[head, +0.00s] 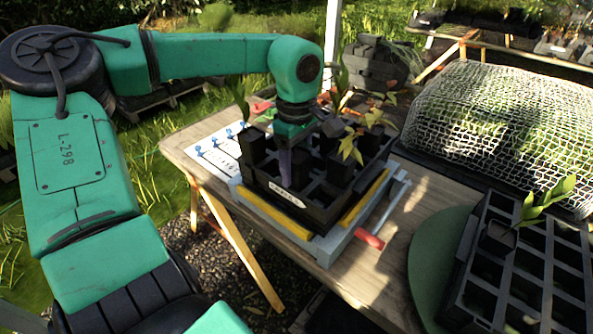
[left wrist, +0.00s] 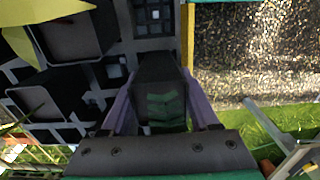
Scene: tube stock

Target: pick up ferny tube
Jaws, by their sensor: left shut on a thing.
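My left gripper (head: 291,160) reaches down into the black tube rack (head: 318,215) on the table. In the left wrist view, its purple fingers (left wrist: 160,100) are shut on the sides of a dark tube (left wrist: 160,68) with green, fern-like leaf shapes (left wrist: 165,108) at its near end. This looks like the ferny tube. It is over the rack's cells near the rack edge; I cannot tell whether it still sits in its cell. In the head view the gripper mostly hides it. My right gripper is in neither view.
Other black tubes with plants (head: 341,165) crowd the rack close to the gripper. A second black rack (head: 529,255) holds a small seedling pot (head: 498,238) at the right. A white sheet with blue marks (head: 215,150) lies left of the first rack.

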